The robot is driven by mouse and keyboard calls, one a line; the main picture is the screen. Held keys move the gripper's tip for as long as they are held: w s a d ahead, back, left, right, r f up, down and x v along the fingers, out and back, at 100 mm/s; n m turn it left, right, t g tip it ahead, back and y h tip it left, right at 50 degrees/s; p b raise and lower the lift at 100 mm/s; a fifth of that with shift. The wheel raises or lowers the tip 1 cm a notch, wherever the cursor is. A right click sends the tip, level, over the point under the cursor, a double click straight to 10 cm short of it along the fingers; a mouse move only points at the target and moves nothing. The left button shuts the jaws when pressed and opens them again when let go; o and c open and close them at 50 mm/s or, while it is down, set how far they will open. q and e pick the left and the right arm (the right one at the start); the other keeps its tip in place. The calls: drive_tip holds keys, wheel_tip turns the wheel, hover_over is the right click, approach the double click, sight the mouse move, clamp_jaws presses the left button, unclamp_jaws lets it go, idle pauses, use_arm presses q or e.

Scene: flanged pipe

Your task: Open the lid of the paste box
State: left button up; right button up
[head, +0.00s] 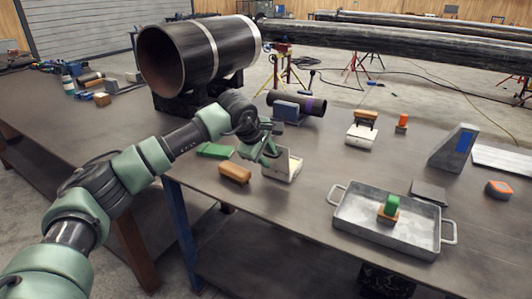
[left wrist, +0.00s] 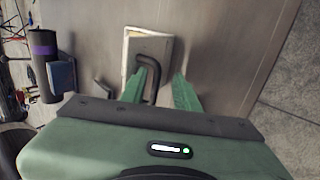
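The paste box (head: 283,172) is a small pale box near the front edge of the workbench. In the left wrist view its grey lid (left wrist: 158,48) carries a dark curved handle (left wrist: 151,66). A pale rim and a strip of yellowish inside show at its edge, so the lid looks partly raised; how far I cannot tell. My left gripper (head: 268,150) is at the box. Its two green fingers (left wrist: 160,76) are apart, with the handle close to the left finger; contact is unclear. My right gripper is not in view.
A brown block (head: 235,173) and a green block (head: 215,150) lie left of the box. A metal tray (head: 350,213) holding a green-topped block is to the right. A large flanged pipe (head: 190,55) and a small purple-banded pipe (head: 310,104) stand behind.

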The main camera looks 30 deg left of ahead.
use_arm(q)
drive_tip(key=shift+w, duration=0.15)
drive_tip(key=shift+r, duration=0.25)
drive_tip(key=shift+s+a+r, duration=0.15)
drive_tip(key=shift+s+r, duration=0.3)
drive_tip(key=v, duration=0.7)
drive_tip(key=shift+b, duration=0.45)
drive_tip(key=shift+s, duration=0.1)
